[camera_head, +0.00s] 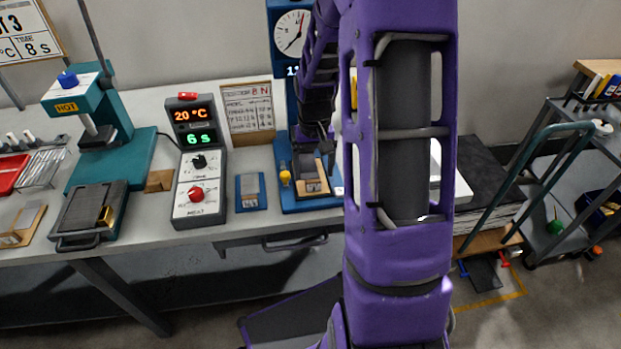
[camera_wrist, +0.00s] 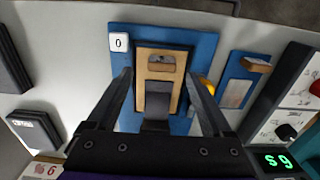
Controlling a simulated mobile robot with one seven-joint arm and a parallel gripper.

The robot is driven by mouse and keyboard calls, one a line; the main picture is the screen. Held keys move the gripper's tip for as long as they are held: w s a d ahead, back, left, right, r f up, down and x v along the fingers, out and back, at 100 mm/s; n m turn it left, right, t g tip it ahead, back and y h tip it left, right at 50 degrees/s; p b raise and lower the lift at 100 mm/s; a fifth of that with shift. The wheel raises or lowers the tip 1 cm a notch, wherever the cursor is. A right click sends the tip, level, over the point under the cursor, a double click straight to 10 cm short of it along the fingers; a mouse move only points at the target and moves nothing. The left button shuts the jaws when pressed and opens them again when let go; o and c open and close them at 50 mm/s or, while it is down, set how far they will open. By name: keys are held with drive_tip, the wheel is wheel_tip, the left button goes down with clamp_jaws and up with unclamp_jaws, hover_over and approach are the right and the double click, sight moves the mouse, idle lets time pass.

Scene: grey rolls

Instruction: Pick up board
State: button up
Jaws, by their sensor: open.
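In the head view my gripper (camera_head: 316,142) is over the board's far part. The fingers look clear of the board, but their height above it is hard to judge.
A yellow knob (camera_head: 285,174) sits beside the board. A small blue plate (camera_head: 251,191) and a grey control box (camera_head: 200,165) stand left of the base. The clock column (camera_head: 284,70) rises behind.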

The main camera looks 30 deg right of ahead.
sight(313, 180)
wheel_tip(313, 180, down, 4)
drive_tip(key=shift+a+r, duration=0.15)
clamp_jaws()
idle(0.4)
